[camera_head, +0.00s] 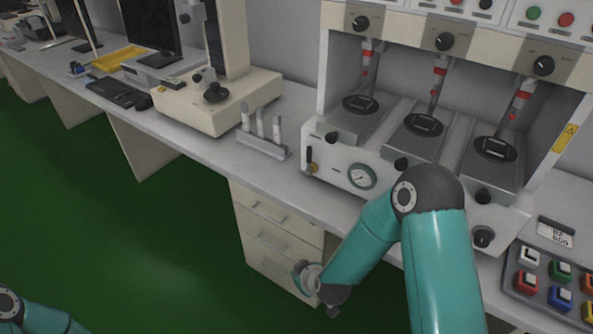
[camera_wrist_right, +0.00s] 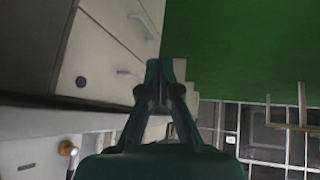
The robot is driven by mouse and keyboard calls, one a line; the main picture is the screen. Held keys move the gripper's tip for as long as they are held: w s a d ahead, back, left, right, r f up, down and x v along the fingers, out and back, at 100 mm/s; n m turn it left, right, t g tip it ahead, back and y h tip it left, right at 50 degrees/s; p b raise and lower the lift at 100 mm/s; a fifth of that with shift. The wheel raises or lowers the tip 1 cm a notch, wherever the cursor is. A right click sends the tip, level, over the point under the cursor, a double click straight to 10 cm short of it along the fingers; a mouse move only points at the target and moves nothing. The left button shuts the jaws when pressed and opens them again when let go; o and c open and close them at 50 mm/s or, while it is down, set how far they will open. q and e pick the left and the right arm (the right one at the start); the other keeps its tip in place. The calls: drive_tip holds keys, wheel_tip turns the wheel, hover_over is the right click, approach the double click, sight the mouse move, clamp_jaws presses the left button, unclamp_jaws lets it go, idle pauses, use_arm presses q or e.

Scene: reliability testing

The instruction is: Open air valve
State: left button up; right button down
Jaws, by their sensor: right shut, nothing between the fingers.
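The test machine (camera_head: 330,165) stands on the bench with a round pressure gauge on its front panel. A small brass-coloured valve (camera_head: 313,169) with a dark lever sits at the left end of this panel. In the right wrist view a brass knob (camera_wrist_right: 67,149) shows at the lower left. My right gripper (camera_wrist_right: 160,66) is shut and empty, its fingertips together. In the head view my right wrist hangs in front of the drawers, below the bench edge and apart from the valve; the fingers are hard to make out there. My left gripper is out of view.
A drawer cabinet (camera_head: 272,234) stands under the bench. A rack of vials (camera_head: 262,147) stands left of the machine, with a cream instrument (camera_head: 215,100) beyond it. A button box (camera_head: 550,285) lies at the right. The green floor in front is clear.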

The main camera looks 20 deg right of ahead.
drive_tip(key=w+r+n+t+h+b, duration=0.1)
drive_tip(key=w+r+n+t+b, duration=0.15)
drive_tip(key=w, duration=0.45)
drive_tip(key=n+t+h+b, duration=0.6)
drive_tip(key=t+h+b, duration=0.1)
approach(309, 160)
drive_tip(key=w+a+r, duration=0.2)
drive_tip(key=w+a, duration=0.1)
drive_tip(key=a, duration=0.2)
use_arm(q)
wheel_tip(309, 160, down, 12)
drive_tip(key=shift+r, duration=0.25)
use_arm(e)
drive_tip(key=shift+s+a+f, duration=0.1)
drive_tip(key=shift+a+f, duration=0.05)
drive_tip(key=shift+a, duration=0.05)
use_arm(q)
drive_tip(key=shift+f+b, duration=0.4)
drive_tip(key=shift+b, duration=0.05)
use_arm(e)
drive_tip(key=w+d, duration=0.6)
drive_tip(key=shift+w+d, duration=0.35)
